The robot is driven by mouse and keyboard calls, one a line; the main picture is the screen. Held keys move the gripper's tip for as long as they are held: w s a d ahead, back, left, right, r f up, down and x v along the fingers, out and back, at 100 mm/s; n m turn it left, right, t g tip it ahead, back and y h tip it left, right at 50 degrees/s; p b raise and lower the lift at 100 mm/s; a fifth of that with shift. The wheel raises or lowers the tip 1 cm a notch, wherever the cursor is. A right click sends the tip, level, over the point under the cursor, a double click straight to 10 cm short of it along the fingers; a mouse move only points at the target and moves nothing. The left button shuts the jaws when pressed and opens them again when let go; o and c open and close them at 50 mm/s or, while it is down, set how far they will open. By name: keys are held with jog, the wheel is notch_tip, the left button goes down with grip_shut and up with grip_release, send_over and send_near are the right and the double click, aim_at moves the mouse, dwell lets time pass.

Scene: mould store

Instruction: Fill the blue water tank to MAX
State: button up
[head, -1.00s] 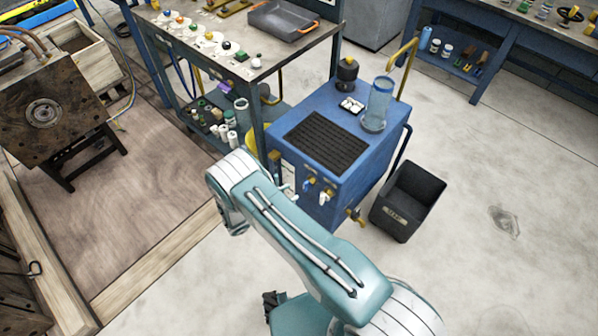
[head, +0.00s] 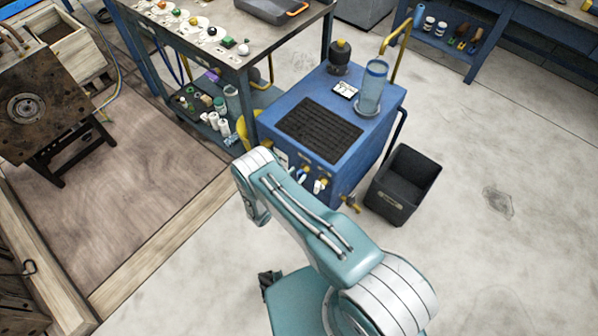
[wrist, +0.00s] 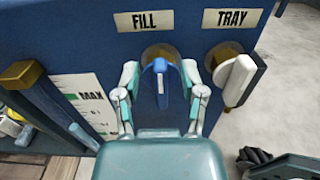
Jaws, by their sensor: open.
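The blue water tank (head: 335,155) is a blue cart-like box with a dark grille on top. On its front, in the wrist view, a blue lever handle (wrist: 160,80) sits on a brass fitting under a FILL label (wrist: 145,20). A white handle (wrist: 236,80) is under the TRAY label (wrist: 233,18). A level gauge strip (wrist: 78,102) with a green MAX mark is at left; its liquid level is unclear. My gripper (wrist: 161,78) is open, with one finger on each side of the blue handle. In the head view my gripper is hidden.
A clear blue cylinder (head: 371,88) and a dark round-topped container (head: 339,58) stand on the tank top. A black bin (head: 404,184) is on the floor at right. A workbench (head: 233,60) with several coloured parts is behind left.

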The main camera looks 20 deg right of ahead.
jog(key=shift+x, duration=0.8)
grip_shut()
jog(key=m, duration=0.3)
jog(key=shift+s+d, duration=0.2)
jog(key=shift+s, duration=0.05)
jog(key=shift+s+d+f+m, duration=0.1)
jog(key=shift+m, duration=0.75)
jog(key=shift+s+d+f+m, duration=0.1)
jog(key=shift+m, duration=0.75)
